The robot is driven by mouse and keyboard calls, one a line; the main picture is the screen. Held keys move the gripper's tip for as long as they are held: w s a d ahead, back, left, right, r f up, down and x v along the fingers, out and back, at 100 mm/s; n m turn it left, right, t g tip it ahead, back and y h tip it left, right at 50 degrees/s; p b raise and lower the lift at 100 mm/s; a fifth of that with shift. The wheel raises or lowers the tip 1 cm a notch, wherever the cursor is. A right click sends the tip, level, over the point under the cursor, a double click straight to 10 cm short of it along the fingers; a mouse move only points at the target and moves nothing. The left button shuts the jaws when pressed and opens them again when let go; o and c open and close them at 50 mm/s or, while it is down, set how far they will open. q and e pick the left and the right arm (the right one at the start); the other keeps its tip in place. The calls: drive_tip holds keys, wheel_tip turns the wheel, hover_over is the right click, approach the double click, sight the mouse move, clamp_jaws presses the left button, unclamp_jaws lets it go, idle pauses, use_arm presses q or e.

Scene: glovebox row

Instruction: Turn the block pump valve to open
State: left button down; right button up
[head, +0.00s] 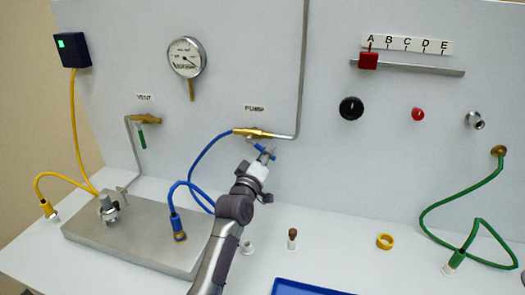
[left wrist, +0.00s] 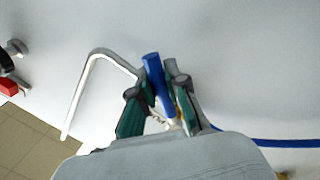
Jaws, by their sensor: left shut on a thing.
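The pump valve (head: 252,132) is a brass body on the upright white panel, below the PUMP label (head: 254,108). Its blue handle (head: 262,148) slants down to the right, at an angle to the nearly level body. My left gripper (head: 266,156) is at the handle, shut on it. In the left wrist view the blue handle (left wrist: 154,75) stands between the two fingers (left wrist: 158,92), its end sticking out past them. The gripper hides part of the handle in the head view. My right gripper is in neither view.
A blue hose (head: 200,150) runs from the valve to the metal block (head: 130,237), left of my arm. The vent valve (head: 146,119) with a green handle and a gauge (head: 186,57) are further left. A brown-topped peg (head: 292,238) and a blue tray (head: 305,287) are right of my arm.

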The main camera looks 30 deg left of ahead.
use_arm(q)
drive_tip(key=r+n+p, duration=0.1)
drive_tip(key=n, duration=0.1)
drive_tip(key=d+r+n+y+p, duration=0.1)
drive_tip(key=shift+w+n, duration=0.1)
drive_tip(key=shift+n, duration=0.3)
drive_tip(key=shift+r+n+y+p, duration=0.2)
drive_tip(key=shift+n+p, duration=0.15)
drive_tip(key=shift+n, duration=0.3)
drive_tip(key=shift+r+n+y+p, duration=0.2)
drive_tip(key=shift+n+p, duration=0.15)
drive_tip(key=shift+n, duration=0.3)
drive_tip(key=c, duration=1.2)
unclamp_jaws()
drive_tip(key=shift+o, duration=0.2)
